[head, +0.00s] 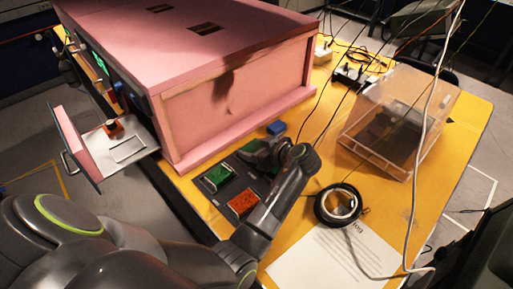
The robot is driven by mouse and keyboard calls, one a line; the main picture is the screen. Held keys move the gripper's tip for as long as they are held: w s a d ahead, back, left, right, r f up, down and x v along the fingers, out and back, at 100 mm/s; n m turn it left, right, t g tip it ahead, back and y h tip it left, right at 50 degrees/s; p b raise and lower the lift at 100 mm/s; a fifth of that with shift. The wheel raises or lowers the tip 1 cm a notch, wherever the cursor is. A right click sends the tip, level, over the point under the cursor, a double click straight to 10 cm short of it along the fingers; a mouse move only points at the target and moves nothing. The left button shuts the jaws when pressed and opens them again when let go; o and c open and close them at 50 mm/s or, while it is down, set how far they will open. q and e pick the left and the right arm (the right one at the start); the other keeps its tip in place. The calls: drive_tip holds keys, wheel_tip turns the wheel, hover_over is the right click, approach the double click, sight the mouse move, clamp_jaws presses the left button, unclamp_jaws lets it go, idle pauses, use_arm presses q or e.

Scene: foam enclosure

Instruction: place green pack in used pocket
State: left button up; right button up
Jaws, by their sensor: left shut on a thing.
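A black tray (229,188) lies flat on the yellow table in front of the pink box. It has a green-coloured pocket (216,175) and an orange-red pocket (243,202); I cannot read any label naming the used one. My left gripper (255,152) is shut at the tray's far end, its arm reaching over from the right side of the tray. A small green pack (250,146) shows at its fingertips, mostly hidden by the gripper. I cannot tell whether the pack touches the tray. My right gripper is out of view.
The large pink box (240,95) stands behind, with an open drawer (118,143) at left. A blue block (276,127) sits beside the box. A black ring-shaped roll (338,204), a paper sheet (325,262) and a clear case (398,120) occupy the right, with loose cables.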

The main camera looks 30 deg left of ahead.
use_arm(q)
drive_tip(key=shift+f, duration=0.25)
drive_tip(key=shift+f, duration=0.1)
drive_tip(key=shift+f, duration=0.15)
drive_tip(key=o, duration=1)
